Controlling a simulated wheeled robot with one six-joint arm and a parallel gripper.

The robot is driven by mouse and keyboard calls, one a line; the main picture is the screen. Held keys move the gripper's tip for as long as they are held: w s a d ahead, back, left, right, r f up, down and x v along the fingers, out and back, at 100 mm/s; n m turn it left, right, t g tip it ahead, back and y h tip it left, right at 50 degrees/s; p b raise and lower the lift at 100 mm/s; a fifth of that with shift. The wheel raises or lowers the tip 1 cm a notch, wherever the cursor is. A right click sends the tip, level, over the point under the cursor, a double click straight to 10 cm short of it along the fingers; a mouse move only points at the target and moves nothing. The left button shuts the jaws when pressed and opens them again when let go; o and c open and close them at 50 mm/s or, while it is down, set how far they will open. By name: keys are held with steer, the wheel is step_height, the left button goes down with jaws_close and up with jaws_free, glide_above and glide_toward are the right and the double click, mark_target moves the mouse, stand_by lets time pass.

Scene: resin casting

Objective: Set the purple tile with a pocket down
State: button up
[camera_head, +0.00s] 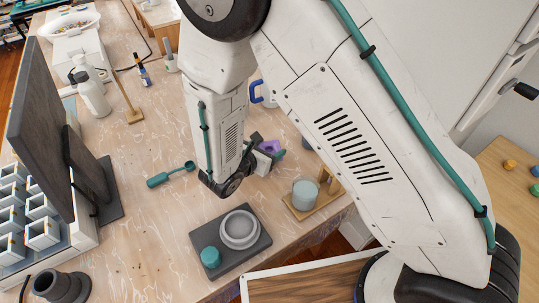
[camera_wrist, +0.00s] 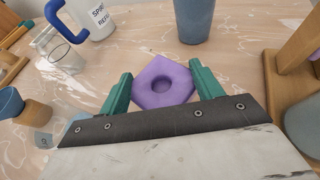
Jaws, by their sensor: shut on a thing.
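The purple tile (camera_wrist: 160,98) is a flat, many-sided piece with a round pocket in its middle, facing up in the wrist view. My gripper (camera_wrist: 163,82) has its two green fingers on the left and right edges of the tile, shut on it. In the head view the tile (camera_head: 271,145) shows as a small purple patch by my gripper (camera_head: 267,152), partly hidden by my arm. The tile looks about level over the wooden bench. I cannot tell whether its underside touches the bench top.
Around the tile stand a white jug with a blue handle (camera_wrist: 97,20), a clear glass (camera_wrist: 62,52), a blue-grey cup (camera_wrist: 195,18) and a wooden stand (camera_wrist: 285,65). A dark slab (camera_head: 255,252) holds a grey round dish (camera_head: 239,229). A teal scoop (camera_head: 160,179) lies left.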

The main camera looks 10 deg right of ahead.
steer(key=shift+f, duration=1.7)
steer(key=shift+f, duration=0.1)
steer(key=o, duration=1)
